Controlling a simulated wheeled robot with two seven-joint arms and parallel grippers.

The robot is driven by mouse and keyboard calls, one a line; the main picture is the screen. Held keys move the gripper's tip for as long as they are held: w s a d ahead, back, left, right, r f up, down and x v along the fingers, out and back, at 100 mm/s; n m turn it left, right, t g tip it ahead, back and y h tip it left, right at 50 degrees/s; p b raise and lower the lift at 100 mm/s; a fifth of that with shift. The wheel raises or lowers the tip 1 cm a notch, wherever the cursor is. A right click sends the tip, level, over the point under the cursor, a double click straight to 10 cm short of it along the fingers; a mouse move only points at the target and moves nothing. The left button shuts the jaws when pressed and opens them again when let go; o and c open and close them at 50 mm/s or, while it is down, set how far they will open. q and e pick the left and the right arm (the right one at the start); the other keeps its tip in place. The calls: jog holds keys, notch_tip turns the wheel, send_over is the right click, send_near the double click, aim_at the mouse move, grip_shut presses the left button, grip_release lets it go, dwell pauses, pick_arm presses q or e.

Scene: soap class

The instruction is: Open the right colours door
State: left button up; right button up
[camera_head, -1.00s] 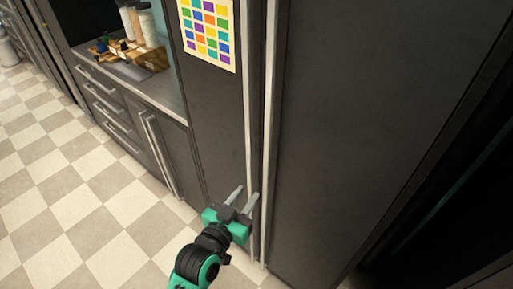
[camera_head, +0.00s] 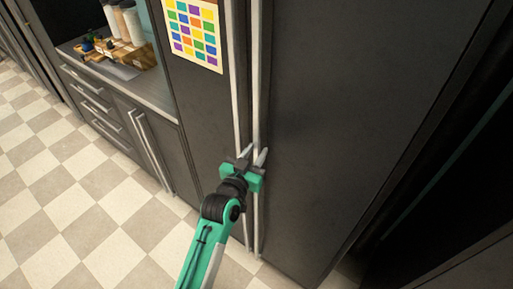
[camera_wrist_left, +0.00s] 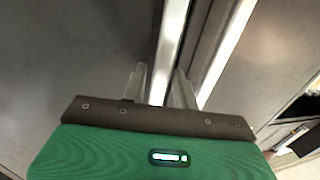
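The right door (camera_head: 345,110) is a tall dark panel and looks closed. Its long pale vertical handle (camera_head: 257,80) runs close beside the left door's handle (camera_head: 236,95). A colour chart (camera_head: 196,34) hangs on the left door. My left gripper (camera_head: 255,155), green and dark grey, is at the handles with its fingers apart. In the left wrist view, the right door's handle (camera_wrist_left: 171,45) passes between the two fingers (camera_wrist_left: 160,85), with a gap visible. The other handle (camera_wrist_left: 228,48) lies outside them. Contact cannot be told. My right gripper is not in view.
A counter (camera_head: 140,88) with drawers and a cupboard stands to the left, holding containers (camera_head: 125,25) and a wooden block. The checkered floor (camera_head: 75,190) in front is clear. A dark recess lies at the far right.

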pick_arm(q)
jog(key=shift+w+d, duration=0.2)
jog(key=shift+w, duration=0.2)
grip_shut()
